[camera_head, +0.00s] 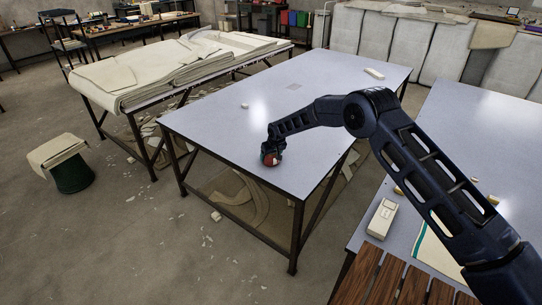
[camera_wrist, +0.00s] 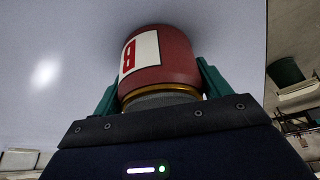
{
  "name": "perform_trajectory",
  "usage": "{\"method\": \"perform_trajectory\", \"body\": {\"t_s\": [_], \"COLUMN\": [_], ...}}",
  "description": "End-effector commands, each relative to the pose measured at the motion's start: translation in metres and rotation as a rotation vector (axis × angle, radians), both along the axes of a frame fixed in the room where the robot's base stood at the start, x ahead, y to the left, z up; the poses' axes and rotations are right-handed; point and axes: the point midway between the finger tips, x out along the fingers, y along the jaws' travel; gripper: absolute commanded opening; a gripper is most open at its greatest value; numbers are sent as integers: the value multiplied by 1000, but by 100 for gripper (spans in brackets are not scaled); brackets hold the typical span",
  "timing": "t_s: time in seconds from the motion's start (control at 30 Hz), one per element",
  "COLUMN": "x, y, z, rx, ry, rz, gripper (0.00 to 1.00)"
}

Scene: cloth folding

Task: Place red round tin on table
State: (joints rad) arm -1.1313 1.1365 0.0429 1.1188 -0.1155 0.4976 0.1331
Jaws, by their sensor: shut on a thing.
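The red round tin (camera_wrist: 178,62) has a white label with a red letter and a gold rim, and fills the upper middle of the wrist view. My gripper (camera_wrist: 158,88) is shut on it, with one green finger on each side. In the head view the tin (camera_head: 269,159) is a small red shape at the end of my gripper (camera_head: 272,152), over the near part of the grey-topped middle table (camera_head: 225,135). I cannot tell whether the tin touches the tabletop.
A small white item (camera_head: 244,105) and a pale block (camera_head: 374,73) lie on the middle table, with wide free room around them. A cloth-covered table (camera_head: 180,65) stands at left. A right-hand table (camera_head: 480,130) holds a pale box (camera_head: 382,218). A green bin (camera_head: 72,173) stands on the floor.

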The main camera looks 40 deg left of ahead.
Motion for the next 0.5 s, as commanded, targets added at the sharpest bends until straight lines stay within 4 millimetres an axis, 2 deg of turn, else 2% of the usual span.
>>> {"method": "perform_trajectory", "body": {"t_s": [0.33, 0.37, 0.47, 0.5], "x": [0, 0, 0, 0], "y": [1, 0, 0, 1], "z": [0, -2, -1, -1], "rx": [3, 1, 1, 1], "ry": [-1, 0, 0, 0], "rz": [0, 0, 0, 0], "gripper": [35, 78, 98, 98]}}
